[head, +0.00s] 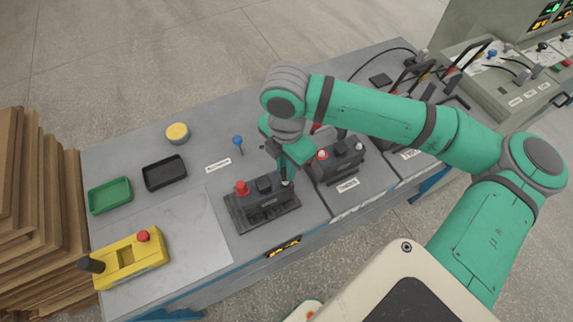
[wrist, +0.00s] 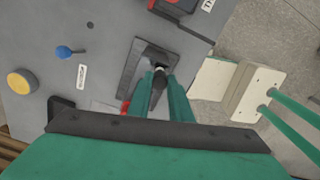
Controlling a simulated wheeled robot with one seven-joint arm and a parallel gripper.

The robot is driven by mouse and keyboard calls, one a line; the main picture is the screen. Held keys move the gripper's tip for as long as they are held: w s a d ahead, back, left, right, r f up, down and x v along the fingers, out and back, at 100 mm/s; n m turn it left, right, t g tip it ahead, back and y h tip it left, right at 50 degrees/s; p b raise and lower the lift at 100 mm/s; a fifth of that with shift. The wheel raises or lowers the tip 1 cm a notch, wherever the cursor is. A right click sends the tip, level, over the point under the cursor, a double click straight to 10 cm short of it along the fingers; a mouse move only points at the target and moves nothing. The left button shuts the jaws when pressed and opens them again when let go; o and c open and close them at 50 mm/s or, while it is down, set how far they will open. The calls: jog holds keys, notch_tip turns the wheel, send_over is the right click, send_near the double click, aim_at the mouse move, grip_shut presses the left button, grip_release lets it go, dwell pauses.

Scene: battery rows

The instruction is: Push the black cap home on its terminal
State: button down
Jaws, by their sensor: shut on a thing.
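The dark battery (head: 268,203) sits on a black base plate (head: 240,222) near the bench's front edge; the plate also shows in the wrist view (wrist: 130,72). A red cap (head: 242,188) stands on its left terminal. My gripper (head: 286,175) points down over the battery's right end, where a small pale terminal (head: 285,184) shows just below the fingertips. In the wrist view my gripper (wrist: 161,82) is shut on the black cap (wrist: 157,97), a dark piece between the two green fingers. Whether the cap touches the terminal is hard to tell.
A second battery (head: 345,163) with a red cap (head: 322,155) stands close to the right. A blue knob (head: 238,140), yellow disc (head: 177,132), black tray (head: 164,173), green tray (head: 110,195) and yellow box (head: 130,262) lie left. Bare bench separates them from the battery.

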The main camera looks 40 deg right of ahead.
jog(key=shift+f, duration=1.45)
dwell(2.3)
jog(key=c, duration=1)
grip_release()
jog(key=shift+c, duration=0.2)
jog(key=shift+r, duration=0.1)
jog(key=shift+r, duration=3.45)
